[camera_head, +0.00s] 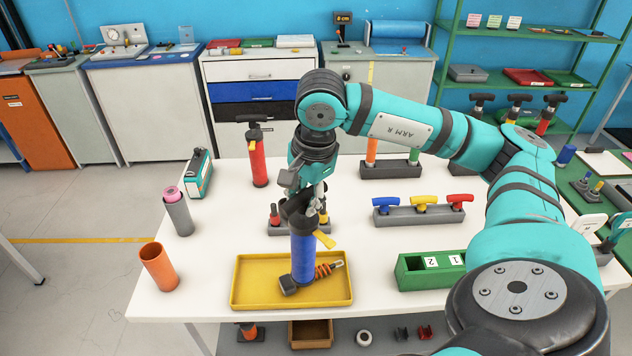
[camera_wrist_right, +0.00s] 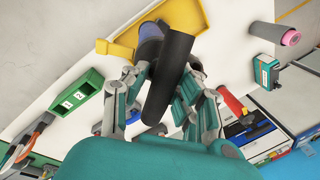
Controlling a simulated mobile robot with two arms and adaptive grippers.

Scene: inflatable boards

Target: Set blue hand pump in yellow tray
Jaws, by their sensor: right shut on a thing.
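The blue hand pump (camera_head: 303,258) is upright over the yellow tray (camera_head: 247,282), its dark foot (camera_head: 289,284) within the tray's outline. I cannot tell whether the foot touches the tray floor. An orange coiled hose (camera_head: 323,270) shows beside the pump. My right gripper (camera_head: 308,203) is shut on the pump's dark upper part. In the right wrist view the black handle (camera_wrist_right: 168,80) lies between the fingers, with the blue barrel (camera_wrist_right: 150,31) and the yellow tray (camera_wrist_right: 190,17) beyond. My left gripper is out of view.
A red pump (camera_head: 258,158) stands behind on the white table (camera_head: 205,255). An orange cup (camera_head: 158,267) and a grey cylinder (camera_head: 178,213) are at left. A green block (camera_head: 412,275) is right of the tray. A grey rack with coloured handles (camera_head: 420,213) stands behind it.

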